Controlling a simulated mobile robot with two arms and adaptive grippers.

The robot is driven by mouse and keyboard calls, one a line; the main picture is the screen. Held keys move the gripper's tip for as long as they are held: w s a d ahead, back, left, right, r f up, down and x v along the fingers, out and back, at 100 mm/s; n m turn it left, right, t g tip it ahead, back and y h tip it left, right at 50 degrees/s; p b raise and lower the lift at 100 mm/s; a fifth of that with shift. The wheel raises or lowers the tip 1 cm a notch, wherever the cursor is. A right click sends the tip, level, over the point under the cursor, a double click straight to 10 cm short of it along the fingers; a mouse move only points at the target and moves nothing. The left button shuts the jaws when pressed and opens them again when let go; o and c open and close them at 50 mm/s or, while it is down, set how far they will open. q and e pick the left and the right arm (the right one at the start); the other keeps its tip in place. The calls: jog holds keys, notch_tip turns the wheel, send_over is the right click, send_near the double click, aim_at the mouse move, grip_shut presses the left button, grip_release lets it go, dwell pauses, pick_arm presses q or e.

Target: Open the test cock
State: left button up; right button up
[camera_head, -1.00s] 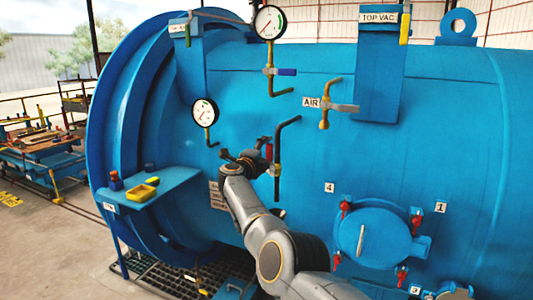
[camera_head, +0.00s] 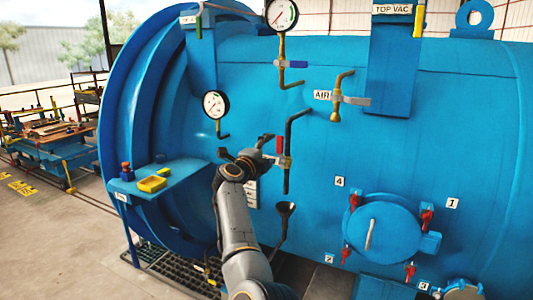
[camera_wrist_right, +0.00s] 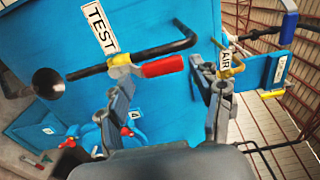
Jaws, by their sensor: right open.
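The test cock is a brass valve (camera_head: 285,162) with a red handle (camera_head: 279,145), on a dark bent pipe (camera_head: 287,180) on the blue vessel's side. The handle points up along the pipe in the head view. In the right wrist view the red handle (camera_wrist_right: 162,66) lies sideways beside the brass body (camera_wrist_right: 122,66), under a TEST label (camera_wrist_right: 101,27). My right gripper (camera_head: 262,148) is just left of the handle in the head view. Its fingers (camera_wrist_right: 168,105) are spread apart and empty in the wrist view, with the handle beyond the gap. My left gripper is out of view.
A dark funnel (camera_head: 285,208) is below the pipe. A gauge (camera_head: 215,104) is up and left, and the AIR valve (camera_head: 337,98) is up and right. A round hatch (camera_head: 383,228) with red clamps is at lower right. A shelf (camera_head: 190,183) holds a yellow tray.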

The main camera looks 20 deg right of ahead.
jog(key=shift+s+a, duration=0.5)
jog(key=shift+a, duration=0.05)
